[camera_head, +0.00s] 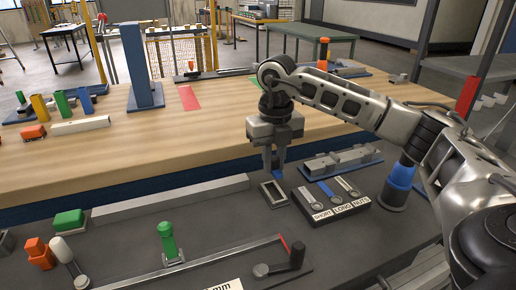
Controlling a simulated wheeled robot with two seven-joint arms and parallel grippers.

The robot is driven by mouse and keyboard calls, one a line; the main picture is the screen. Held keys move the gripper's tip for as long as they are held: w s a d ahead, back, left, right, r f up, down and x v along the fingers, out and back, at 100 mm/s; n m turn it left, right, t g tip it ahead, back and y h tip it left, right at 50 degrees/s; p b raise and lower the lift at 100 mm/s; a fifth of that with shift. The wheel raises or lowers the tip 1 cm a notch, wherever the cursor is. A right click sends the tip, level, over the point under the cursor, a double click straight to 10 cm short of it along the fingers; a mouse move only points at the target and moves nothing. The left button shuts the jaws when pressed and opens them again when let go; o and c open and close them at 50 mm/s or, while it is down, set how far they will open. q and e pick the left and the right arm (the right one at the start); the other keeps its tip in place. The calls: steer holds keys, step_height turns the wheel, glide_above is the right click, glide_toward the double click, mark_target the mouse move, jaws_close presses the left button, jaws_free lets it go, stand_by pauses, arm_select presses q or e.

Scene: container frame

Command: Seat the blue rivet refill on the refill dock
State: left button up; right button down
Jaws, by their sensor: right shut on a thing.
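My right gripper (275,166) points down near the middle of the view and is shut on a small blue piece (278,173), which I take for the blue rivet refill. The fingers hide much of it. A small open frame with a pale rim (273,194) lies on the dark bench just below the gripper; it may be the refill dock, though I see no label on it. The blue piece shows close behind and above this frame; I cannot tell whether they touch. My left gripper is not in view.
A black tray labelled SHORT, LONG and NUTS (338,203) stands right of the frame, with a blue-collared post (398,185) beyond it. A long grey bar (170,199) lies to the left. A crank (284,262) and green handle (168,240) stand in front.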

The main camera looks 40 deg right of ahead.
steer(key=shift+s+f+b, duration=0.25)
steer(key=shift+f+b, duration=0.1)
steer(key=shift+s+f+b, duration=0.1)
steer(key=shift+f+b, duration=0.2)
step_height(320, 180, down, 3)
steer(key=b, duration=0.2)
steer(key=shift+b, duration=0.35)
steer(key=shift+f, duration=0.45)
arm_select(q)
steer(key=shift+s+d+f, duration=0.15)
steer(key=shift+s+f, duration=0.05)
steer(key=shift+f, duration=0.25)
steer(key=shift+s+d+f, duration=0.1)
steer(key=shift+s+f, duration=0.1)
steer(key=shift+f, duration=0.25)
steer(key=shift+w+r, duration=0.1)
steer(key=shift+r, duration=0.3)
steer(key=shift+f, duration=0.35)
arm_select(e)
steer(key=shift+f, duration=0.5)
steer(key=c, duration=0.7)
jaws_free()
